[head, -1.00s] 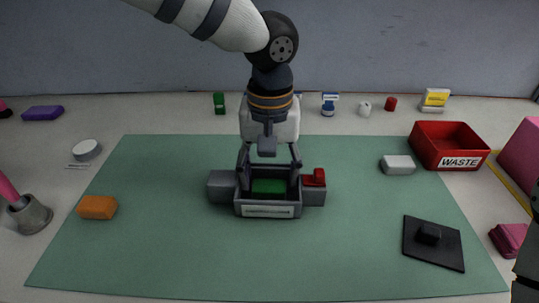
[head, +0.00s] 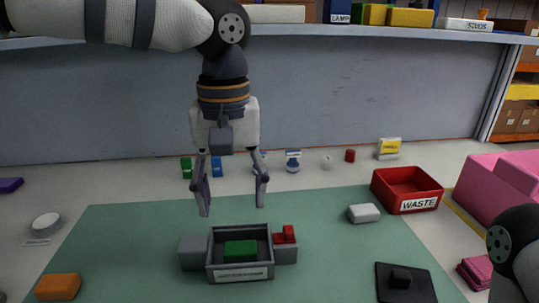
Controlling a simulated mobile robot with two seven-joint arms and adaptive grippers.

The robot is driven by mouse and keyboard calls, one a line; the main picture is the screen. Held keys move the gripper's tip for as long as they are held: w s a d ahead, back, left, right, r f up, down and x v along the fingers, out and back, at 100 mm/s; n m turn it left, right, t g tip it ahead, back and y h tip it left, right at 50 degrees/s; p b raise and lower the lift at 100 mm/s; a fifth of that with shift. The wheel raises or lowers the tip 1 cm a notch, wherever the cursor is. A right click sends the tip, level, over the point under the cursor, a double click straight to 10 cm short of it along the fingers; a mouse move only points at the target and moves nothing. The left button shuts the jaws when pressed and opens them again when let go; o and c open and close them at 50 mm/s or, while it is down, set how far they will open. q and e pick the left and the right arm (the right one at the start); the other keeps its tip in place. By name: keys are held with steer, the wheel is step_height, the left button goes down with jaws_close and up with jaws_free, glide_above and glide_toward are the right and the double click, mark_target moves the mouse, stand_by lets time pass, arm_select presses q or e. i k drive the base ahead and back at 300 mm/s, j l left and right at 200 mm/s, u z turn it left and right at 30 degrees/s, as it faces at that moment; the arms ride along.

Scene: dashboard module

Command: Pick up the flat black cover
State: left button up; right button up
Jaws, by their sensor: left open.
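The flat black cover (head: 415,291) lies on the green mat at the lower right of the head view, a square plate with a small raised black block on top. Its lower edge is cut off by the frame. My left gripper (head: 233,203) is open and empty, fingers pointing down above the grey dashboard module (head: 241,274). It is well to the left of the cover. The module is an open box with a green block (head: 240,250) inside and a red part (head: 285,235) on its right side. My right arm shows at the right edge, but its gripper is out of view.
The green mat (head: 130,235) has free room between module and cover. A white block (head: 363,213) and the red WASTE bin (head: 407,190) stand behind the cover. An orange block (head: 58,287) lies at left. Pink cloths (head: 475,273) lie right of the cover. A shelf (head: 330,31) runs above.

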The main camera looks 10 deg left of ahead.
mark_target(396, 284)
steer(key=k, duration=1.4)
